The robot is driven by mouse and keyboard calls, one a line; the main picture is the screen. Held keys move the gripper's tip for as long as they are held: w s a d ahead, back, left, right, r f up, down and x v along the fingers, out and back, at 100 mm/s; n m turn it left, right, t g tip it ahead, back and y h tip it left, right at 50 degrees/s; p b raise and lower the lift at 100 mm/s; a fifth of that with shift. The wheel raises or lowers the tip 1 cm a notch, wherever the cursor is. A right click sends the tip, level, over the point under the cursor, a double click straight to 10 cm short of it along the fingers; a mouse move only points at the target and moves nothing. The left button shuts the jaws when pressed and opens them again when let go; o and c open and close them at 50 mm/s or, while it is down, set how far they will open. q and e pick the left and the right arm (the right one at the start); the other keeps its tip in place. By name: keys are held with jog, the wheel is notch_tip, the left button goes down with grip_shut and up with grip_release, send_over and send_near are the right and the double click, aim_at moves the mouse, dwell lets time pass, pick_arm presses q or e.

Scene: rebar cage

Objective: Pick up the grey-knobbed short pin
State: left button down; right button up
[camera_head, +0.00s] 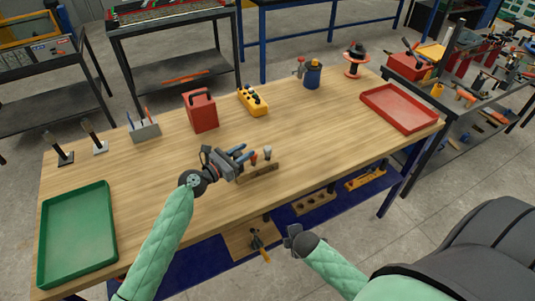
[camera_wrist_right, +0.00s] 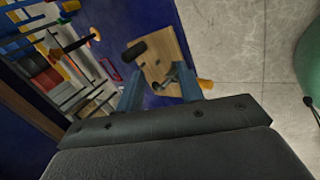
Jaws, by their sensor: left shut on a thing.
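A wooden block rack (camera_head: 258,173) lies near the front middle of the table. A grey-knobbed pin (camera_head: 267,153) stands upright at its right part, and a red-knobbed pin (camera_head: 253,158) stands to its left. My left gripper (camera_head: 243,152) is at the rack's left end, its blue fingers beside the red knob and apart from the grey one. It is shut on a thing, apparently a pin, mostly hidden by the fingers. My right gripper (camera_head: 291,236) is in front of the table; the right wrist view shows its fingers (camera_wrist_right: 160,88) apart with nothing held between them.
A green tray (camera_head: 78,235) is at the left and a red tray (camera_head: 399,107) at the right. A red case (camera_head: 200,110), a yellow control box (camera_head: 252,101) and a blue cup (camera_head: 312,77) stand along the back. Wooden boards lie below the front edge. The table right of the rack is clear.

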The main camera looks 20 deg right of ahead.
pick_arm(q)
jog(key=shift+f, duration=0.1)
pick_arm(e)
notch_tip(320, 180, up, 20)
jog(key=a+n+t, duration=0.2)
jog(key=n, duration=0.4)
jog(key=n+t+h, duration=0.2)
jog(key=n+t, duration=0.2)
jog(key=n, duration=0.7)
send_near(269, 153)
jog(key=shift+n+t, duration=0.3)
jog(key=shift+n, duration=0.1)
jog(key=x, duration=0.6)
jog(key=shift+w+d+r, duration=0.1)
jog(key=shift+d, duration=0.1)
jog(key=shift+a+f+x, duration=0.1)
jog(key=shift+f+x, duration=0.05)
jog(key=shift+x, duration=1.15)
jog(key=shift+a+f+x, duration=0.1)
jog(key=shift+a+x, duration=0.05)
jog(key=shift+x, duration=1.15)
grip_shut()
